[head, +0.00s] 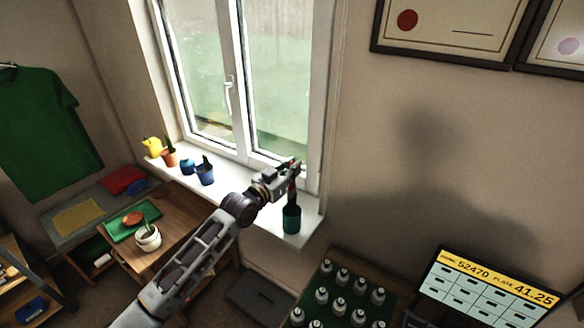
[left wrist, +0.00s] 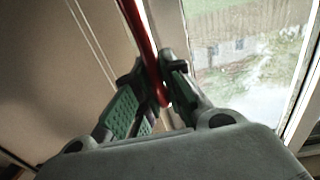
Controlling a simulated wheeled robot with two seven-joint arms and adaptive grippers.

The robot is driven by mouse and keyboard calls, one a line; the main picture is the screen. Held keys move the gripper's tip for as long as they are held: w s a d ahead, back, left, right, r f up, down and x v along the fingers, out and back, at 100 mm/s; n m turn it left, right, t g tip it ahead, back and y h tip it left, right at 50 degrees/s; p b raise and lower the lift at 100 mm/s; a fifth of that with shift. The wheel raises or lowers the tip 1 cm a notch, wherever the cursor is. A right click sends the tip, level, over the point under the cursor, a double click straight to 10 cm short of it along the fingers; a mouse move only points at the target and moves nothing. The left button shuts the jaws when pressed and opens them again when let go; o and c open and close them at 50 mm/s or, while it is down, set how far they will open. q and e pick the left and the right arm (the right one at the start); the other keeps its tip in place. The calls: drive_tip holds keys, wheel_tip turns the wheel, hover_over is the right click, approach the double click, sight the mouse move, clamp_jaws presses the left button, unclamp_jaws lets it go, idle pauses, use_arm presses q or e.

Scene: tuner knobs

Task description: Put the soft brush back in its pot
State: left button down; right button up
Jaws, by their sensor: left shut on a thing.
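My left gripper (head: 292,168) is shut on the soft brush, whose red handle (left wrist: 153,55) runs between the fingers in the left wrist view. In the head view the brush (head: 292,190) hangs roughly upright below the fingers. A dark teal pot (head: 291,219) stands on the right end of the window sill, directly under the gripper. The brush's lower end meets the pot's mouth in the picture; I cannot tell how far inside it is. The left wrist view shows no pot. My right gripper is not in view.
The white sill (head: 262,215) also holds a blue pot with a plant (head: 205,174), a small blue pot (head: 187,167) and a terracotta pot (head: 170,158) farther left. The window frame (head: 312,150) is close behind the gripper. A screen (head: 490,288) and several bottles stand lower right.

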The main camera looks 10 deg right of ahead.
sight(292, 188)
use_arm(q)
drive_tip(key=shift+f+b, duration=0.65)
drive_tip(key=shift+f, duration=0.6)
drive_tip(key=shift+f+b, duration=0.5)
drive_tip(key=shift+f, duration=0.75)
drive_tip(key=shift+f, duration=0.1)
drive_tip(key=c, duration=1.4)
unclamp_jaws()
drive_tip(key=shift+c, duration=0.2)
drive_tip(key=shift+s+a, duration=0.1)
drive_tip(key=shift+a, duration=0.05)
drive_tip(key=v, duration=1.1)
drive_tip(key=shift+s+a, duration=0.2)
drive_tip(key=shift+a, duration=0.1)
